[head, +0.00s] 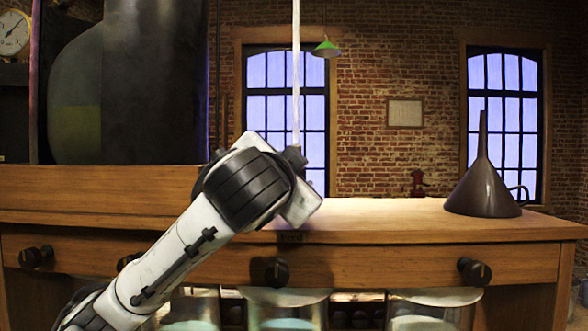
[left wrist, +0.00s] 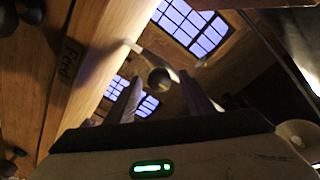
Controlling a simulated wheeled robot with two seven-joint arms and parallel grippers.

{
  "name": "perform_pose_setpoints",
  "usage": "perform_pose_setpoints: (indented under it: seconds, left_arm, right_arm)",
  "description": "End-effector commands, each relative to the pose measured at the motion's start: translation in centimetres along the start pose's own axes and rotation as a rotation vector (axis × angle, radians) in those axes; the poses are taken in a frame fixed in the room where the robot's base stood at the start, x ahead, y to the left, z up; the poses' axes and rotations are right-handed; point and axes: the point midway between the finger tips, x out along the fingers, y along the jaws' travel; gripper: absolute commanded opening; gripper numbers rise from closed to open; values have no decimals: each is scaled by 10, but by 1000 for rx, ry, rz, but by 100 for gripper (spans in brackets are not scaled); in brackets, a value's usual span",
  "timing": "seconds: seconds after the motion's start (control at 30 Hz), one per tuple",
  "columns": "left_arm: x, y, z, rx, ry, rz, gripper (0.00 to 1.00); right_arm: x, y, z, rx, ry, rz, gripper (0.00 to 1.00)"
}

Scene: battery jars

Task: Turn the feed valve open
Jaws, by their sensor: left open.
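The label "Feed" (left wrist: 70,62) is on the wooden bench front in the left wrist view, and the label also shows dimly in the head view (head: 290,237). Near it, a pale curved stem with a round grey end (left wrist: 160,82), apparently the feed valve's handle, reaches out from the bench edge. My left gripper (left wrist: 161,77) is open, its two fingers either side of this round end in the picture. I cannot tell whether they touch it. In the head view my left wrist covers the valve and most of the gripper. My right gripper is out of view.
Black knobs (head: 276,271) line the bench front, with another at the right (head: 474,271). Glass jars (head: 436,309) stand below. A dark funnel (head: 484,180) stands on the bench top (head: 390,218) at right. A large dark vessel (head: 150,85) is at left. A pale vertical rod (head: 296,70) rises behind my wrist.

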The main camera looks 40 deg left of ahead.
Motion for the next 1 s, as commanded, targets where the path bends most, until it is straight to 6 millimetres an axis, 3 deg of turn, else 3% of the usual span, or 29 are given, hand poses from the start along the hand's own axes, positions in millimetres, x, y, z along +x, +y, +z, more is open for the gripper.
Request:
perform_pose_setpoints:
  seconds: [0.2, 0.57, 0.8, 1.0]
  left_arm:
    - [26, -1, 0, 1, -1, 0, 48]
    - [31, 0, 0, -1, 1, 0, 48]
    - [31, 0, 0, 0, 1, 0, 9]
    - [30, 1, 0, -9, 2, 1, 7]
  right_arm:
    - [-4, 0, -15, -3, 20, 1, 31]
    - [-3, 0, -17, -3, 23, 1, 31]
    - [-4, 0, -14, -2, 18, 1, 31]
    - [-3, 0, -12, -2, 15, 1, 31]
